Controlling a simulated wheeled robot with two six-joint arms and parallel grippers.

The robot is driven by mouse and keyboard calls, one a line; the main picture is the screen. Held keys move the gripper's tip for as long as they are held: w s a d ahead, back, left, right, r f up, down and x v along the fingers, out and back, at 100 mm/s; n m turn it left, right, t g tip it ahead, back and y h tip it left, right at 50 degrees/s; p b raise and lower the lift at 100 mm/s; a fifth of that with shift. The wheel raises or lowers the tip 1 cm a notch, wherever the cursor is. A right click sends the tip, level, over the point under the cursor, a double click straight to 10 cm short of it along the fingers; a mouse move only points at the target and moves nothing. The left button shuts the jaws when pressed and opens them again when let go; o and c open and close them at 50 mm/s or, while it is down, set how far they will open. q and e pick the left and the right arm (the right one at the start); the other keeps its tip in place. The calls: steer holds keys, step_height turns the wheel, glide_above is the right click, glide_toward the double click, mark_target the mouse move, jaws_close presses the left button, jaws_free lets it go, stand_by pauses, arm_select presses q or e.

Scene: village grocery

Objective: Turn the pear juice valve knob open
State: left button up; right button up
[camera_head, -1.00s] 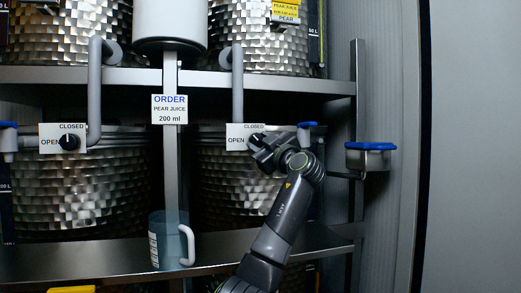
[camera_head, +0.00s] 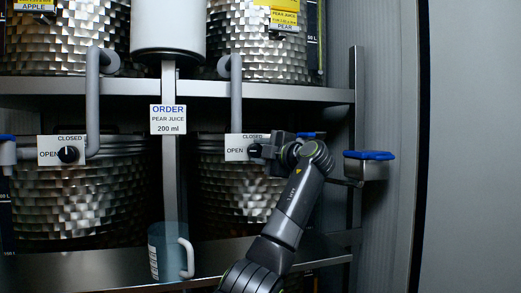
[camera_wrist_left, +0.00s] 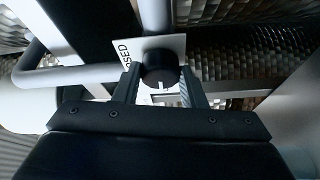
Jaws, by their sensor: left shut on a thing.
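The pear juice valve knob (camera_head: 254,151) is black and sits on a white plate (camera_head: 235,154) marked CLOSED at the top and OPEN at the left. A grey pipe above it comes down from the tank labelled PEAR (camera_head: 285,28). My left gripper (camera_head: 260,150) reaches the knob from the right. In the left wrist view, its two fingers stand on either side of the round black knob (camera_wrist_left: 160,68), shut on it. My right gripper is not in view.
A second valve knob (camera_head: 68,155) is on the left, under the tank labelled APPLE (camera_head: 35,5). A clear jug (camera_head: 167,252) with a white handle stands on the lower shelf. An order sign (camera_head: 168,119) reads pear juice, 200 ml.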

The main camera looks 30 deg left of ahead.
arm_select(q)
steer(key=shift+f, duration=0.1)
stand_by(0.3)
steer(key=o, duration=1)
steer(key=b+v, duration=0.4)
steer(key=v, duration=1.3)
steer(key=shift+s+d, duration=0.15)
steer(key=shift+d, duration=0.1)
